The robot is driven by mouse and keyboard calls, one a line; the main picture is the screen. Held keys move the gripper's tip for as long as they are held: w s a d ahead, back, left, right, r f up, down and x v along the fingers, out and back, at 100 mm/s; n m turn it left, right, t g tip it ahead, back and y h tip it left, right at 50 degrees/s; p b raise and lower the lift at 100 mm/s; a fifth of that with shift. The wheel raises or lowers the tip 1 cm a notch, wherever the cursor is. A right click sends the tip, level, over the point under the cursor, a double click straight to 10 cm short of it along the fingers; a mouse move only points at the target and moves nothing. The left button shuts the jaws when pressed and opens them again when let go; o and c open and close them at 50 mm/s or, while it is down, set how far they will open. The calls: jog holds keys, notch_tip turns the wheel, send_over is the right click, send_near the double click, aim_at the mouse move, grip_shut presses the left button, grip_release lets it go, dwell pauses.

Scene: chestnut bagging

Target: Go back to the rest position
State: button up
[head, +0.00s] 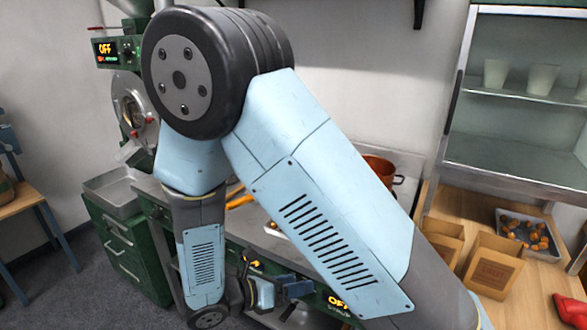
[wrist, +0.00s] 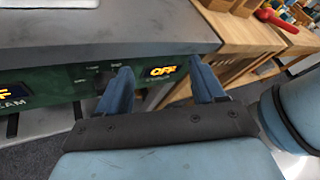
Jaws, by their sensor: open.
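My gripper (wrist: 160,88) shows in the wrist view with its two blue fingers spread wide apart. Nothing is between them. It is in front of the green counter front, where a lit orange "OFF" display (wrist: 162,71) shows between the fingers. In the head view my blue arm fills the middle of the picture and bends down from a large dark joint. The gripper end (head: 290,290) is low, near the front of the counter, partly covered by my arm.
A grey metal counter (wrist: 100,30) lies above the gripper. Wooden tables (wrist: 245,40) stand to the right. Paper bags (head: 491,270) and a tray of chestnuts (head: 505,245) sit on the wooden top. A green roasting machine (head: 125,80) and an orange-brown pot (head: 381,168) stand further back.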

jog(key=w+d+r+m+g+y, duration=0.1)
jog(key=d+r+m+g+y, duration=0.55)
jog(key=d+r+m, duration=0.85)
jog(key=s+d+r+m+t+y, duration=0.2)
jog(key=s+d+r+m+y, duration=0.1)
jog(key=r+m, duration=0.4)
jog(key=s+d+r+m+t+y, duration=0.3)
jog(key=s+d+r+m, duration=0.1)
jog(key=r+m, duration=0.4)
jog(key=shift+s+d, duration=0.2)
jog(key=shift+d, duration=0.65)
